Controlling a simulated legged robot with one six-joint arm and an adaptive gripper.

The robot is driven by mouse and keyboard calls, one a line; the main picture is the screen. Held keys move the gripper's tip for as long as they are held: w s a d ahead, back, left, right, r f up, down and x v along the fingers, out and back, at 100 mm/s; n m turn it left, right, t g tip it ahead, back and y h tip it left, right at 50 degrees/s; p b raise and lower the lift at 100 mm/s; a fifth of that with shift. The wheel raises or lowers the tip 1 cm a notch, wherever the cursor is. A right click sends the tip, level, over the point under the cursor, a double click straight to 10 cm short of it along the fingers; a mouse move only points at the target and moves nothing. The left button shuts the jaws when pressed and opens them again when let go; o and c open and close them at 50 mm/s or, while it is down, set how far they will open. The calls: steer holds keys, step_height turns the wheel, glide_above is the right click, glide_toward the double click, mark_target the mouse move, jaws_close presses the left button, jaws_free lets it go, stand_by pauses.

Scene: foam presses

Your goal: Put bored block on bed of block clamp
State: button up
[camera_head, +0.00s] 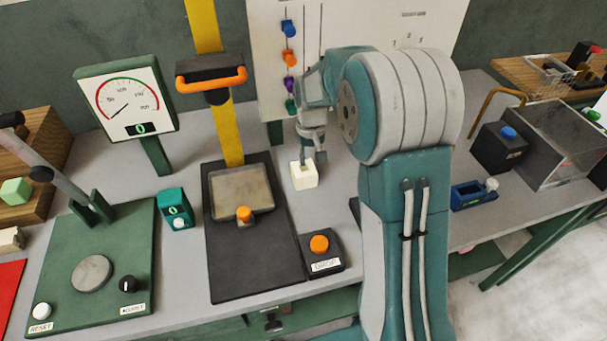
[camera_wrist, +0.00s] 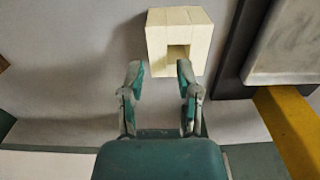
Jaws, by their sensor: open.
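The bored block (camera_head: 304,177) is a small cream cube on the grey bench, just right of the block clamp. In the wrist view the block (camera_wrist: 160,28) shows a square opening in the side facing my gripper. My gripper (camera_head: 309,155) is above and behind the block in the head view. In the wrist view the open, empty fingers of my gripper (camera_wrist: 159,78) are close to the block's near edge, with the block beyond their tips. The block clamp has a dark base, a grey bed plate (camera_head: 238,188) with an orange knob, and a yellow upright with an orange-handled head above.
A black box with an orange button (camera_head: 319,244) stands at the clamp's right front. A teal counter box (camera_head: 175,208) and a green press base (camera_head: 127,288) are to the left. A dial gauge (camera_head: 128,98) stands behind.

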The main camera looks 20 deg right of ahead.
mark_target(311, 166)
step_height(311, 166, down, 4)
steer(key=shift+s+r, duration=0.1)
jaws_close()
steer(key=shift+r, duration=0.1)
